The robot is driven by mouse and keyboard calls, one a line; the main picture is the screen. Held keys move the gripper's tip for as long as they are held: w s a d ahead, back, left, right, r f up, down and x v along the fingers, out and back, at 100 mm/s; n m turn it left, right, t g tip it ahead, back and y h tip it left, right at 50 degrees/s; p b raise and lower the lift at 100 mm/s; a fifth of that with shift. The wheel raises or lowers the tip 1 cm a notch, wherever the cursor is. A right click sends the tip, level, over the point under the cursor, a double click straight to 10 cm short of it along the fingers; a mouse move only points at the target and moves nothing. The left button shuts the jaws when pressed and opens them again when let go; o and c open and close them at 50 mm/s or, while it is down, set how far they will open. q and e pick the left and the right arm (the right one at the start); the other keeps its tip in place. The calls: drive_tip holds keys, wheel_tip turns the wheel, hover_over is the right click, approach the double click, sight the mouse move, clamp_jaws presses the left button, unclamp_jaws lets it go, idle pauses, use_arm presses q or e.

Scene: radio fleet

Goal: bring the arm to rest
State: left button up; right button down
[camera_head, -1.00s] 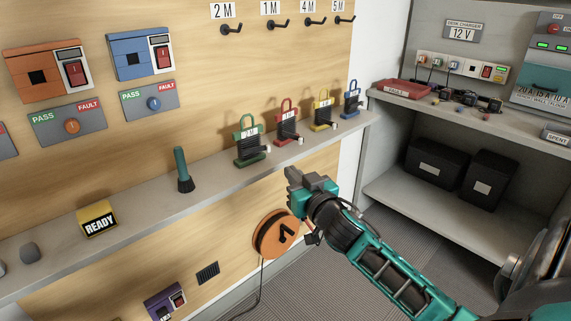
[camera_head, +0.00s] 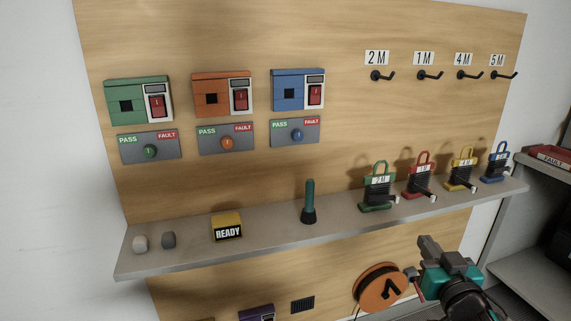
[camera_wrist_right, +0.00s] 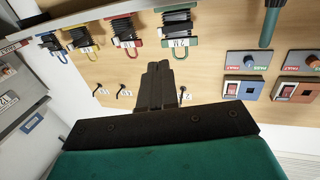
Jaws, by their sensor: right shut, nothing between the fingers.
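My right gripper (camera_head: 428,245) shows at the lower right in the head view, below the shelf and just right of the orange reel (camera_head: 381,288). It is shut and empty. In the right wrist view its closed fingers (camera_wrist_right: 158,85) point at the wooden board, with nothing between them. The wrist view appears upside down, with the shelf items along its top. My left gripper is not in either view.
The shelf (camera_head: 270,241) carries a yellow READY block (camera_head: 227,226), a dark teal torch-like thing (camera_head: 309,203) and several coloured-framed units, one green (camera_head: 376,188). Hooks (camera_head: 381,76), switch boxes (camera_head: 222,94) and PASS/FAULT panels (camera_head: 225,140) are on the board. A side bench (camera_head: 545,165) stands at right.

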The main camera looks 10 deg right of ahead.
drive_tip(key=s+a+f+n+g+y, duration=0.2)
drive_tip(key=s+a+f+g+y, duration=0.1)
drive_tip(key=s+a+f, duration=0.55)
drive_tip(key=s+a+f+n+g+y, duration=0.25)
drive_tip(key=s+a+f, duration=0.25)
drive_tip(key=a+f, duration=0.6)
use_arm(q)
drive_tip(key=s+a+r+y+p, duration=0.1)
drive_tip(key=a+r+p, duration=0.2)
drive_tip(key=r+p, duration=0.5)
drive_tip(key=p, duration=0.5)
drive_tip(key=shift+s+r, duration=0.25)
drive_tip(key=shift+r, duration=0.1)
use_arm(e)
wheel_tip(320, 180, up, 10)
drive_tip(key=s+g, duration=0.1)
drive_tip(key=s, duration=0.1)
drive_tip(key=shift+s+a, duration=0.2)
drive_tip(key=shift+a, duration=0.2)
drive_tip(key=shift+f, duration=0.1)
